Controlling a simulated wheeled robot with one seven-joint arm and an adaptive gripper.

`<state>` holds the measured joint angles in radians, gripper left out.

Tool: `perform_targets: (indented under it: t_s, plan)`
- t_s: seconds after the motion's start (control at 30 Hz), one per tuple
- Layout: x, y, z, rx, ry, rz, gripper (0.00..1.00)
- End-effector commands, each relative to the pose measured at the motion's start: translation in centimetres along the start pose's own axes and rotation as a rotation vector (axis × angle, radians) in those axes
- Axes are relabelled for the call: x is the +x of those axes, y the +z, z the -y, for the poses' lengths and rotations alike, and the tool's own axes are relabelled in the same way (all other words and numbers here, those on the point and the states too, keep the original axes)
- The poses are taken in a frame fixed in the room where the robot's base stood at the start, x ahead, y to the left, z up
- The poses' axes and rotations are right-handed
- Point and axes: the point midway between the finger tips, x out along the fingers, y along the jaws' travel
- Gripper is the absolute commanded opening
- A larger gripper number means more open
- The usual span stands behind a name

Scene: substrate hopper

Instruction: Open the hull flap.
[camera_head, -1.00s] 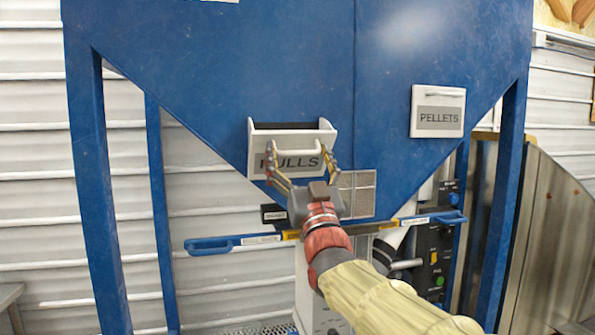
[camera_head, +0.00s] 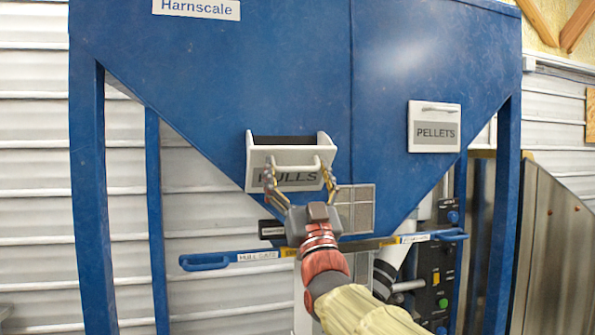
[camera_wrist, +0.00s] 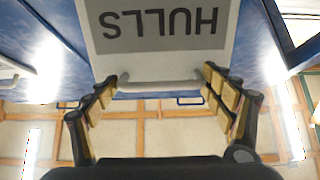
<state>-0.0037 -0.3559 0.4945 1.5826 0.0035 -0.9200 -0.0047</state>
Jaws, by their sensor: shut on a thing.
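The hull flap (camera_head: 291,181) is a white hinged front marked HULLS on the blue hopper. It is tilted outward at the top, with a dark gap and white side walls showing behind it. Its white bar handle (camera_head: 288,161) runs across the front. My gripper (camera_head: 297,166) has one finger at each end of this handle, shut on it. In the wrist view, the flap's grey label appears upside down and the handle (camera_wrist: 160,84) spans between my fingertips (camera_wrist: 160,78). My fingers and gripper body hide part of the flap's lower front.
The PELLETS flap (camera_head: 434,127) to the right is closed. Blue hopper legs (camera_head: 93,200) stand at the sides.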

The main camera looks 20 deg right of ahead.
Motion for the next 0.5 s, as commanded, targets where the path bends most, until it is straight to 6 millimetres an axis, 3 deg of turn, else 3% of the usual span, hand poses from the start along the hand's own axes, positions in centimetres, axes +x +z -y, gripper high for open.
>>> perform_targets:
  t_s: [0.13, 0.5]
  plan:
    - [0.06, -0.23, 0.04, 0.003, 0.000, -0.004, 0.88]
    - [-0.38, -0.22, 0.07, 0.001, -0.001, -0.003, 0.88]
